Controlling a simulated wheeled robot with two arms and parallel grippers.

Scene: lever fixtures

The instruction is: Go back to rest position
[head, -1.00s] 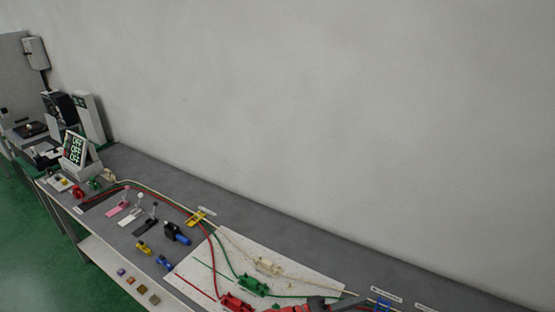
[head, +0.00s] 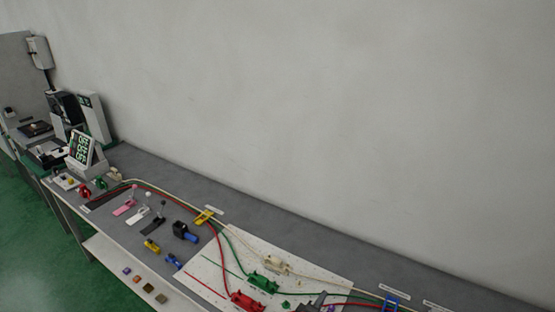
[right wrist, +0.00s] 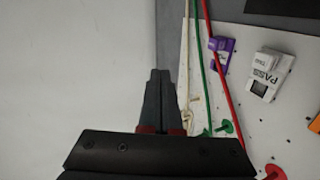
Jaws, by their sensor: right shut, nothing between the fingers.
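My right gripper (head: 320,296) shows only in part at the bottom edge of the head view, low over the front part of the white board (head: 215,262). In the right wrist view its two dark fingers (right wrist: 160,76) lie together with nothing between them. That view shows the fingers beside the edge of the white board, with a pale wall to their left. My left gripper is not in view.
A long grey bench runs along the wall. It carries lever fixtures (head: 125,207), red and green cables, a green holder (head: 262,284) and an OFF display (head: 81,148). The right wrist view shows a purple clip (right wrist: 220,50) and a white PASS device (right wrist: 266,76).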

